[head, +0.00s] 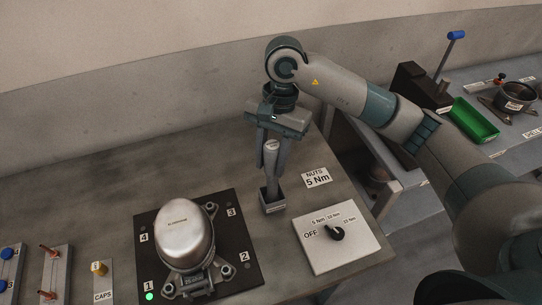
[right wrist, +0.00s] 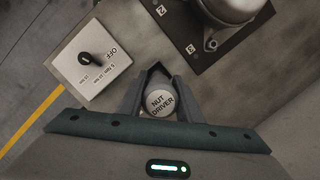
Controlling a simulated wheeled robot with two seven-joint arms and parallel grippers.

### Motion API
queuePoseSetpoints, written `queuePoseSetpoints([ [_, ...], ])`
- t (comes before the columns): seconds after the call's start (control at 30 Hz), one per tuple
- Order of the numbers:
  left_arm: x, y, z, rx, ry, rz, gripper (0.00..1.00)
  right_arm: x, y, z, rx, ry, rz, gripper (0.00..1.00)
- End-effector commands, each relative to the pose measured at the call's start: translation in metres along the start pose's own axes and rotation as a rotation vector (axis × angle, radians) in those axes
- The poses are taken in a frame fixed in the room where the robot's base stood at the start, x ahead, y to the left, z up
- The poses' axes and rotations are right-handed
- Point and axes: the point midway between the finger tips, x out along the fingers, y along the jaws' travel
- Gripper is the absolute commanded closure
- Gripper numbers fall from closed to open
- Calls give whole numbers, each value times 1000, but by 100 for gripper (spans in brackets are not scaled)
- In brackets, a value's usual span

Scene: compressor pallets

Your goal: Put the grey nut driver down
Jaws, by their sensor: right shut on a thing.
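The grey nut driver (head: 271,160) stands upright, with its lower end at or in a small dark holder (head: 272,200) on the table. I cannot tell how deep it sits. My right gripper (head: 272,143) is above the holder and shut around the upper part of the nut driver. In the right wrist view the driver's round top (right wrist: 158,103), marked NUT DRIVER, lies between the two fingers (right wrist: 157,95). My left gripper is not in view.
A silver compressor (head: 185,235) sits on a black numbered pallet (head: 240,240), with a green light by 1. A torque dial box (head: 338,236) stands at the right. A NUTS 5 Nm label (head: 317,177) lies by the holder. A caps post (head: 101,280) is at left.

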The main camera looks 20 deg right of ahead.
Motion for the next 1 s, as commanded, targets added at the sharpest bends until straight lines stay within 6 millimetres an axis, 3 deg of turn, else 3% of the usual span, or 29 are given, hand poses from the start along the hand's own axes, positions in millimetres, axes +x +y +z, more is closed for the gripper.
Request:
queuePoseSetpoints([
  [0.5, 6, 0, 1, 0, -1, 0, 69, 5, 0, -1, 0, 1, -2, 100],
  [0.53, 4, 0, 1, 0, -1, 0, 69, 4, 0, -1, 0, 0, -1, 61],
  [0.6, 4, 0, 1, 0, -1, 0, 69, 4, 0, -1, 0, 0, -1, 49],
  [1.0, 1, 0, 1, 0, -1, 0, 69, 2, 0, 0, 0, 0, -1, 49],
])
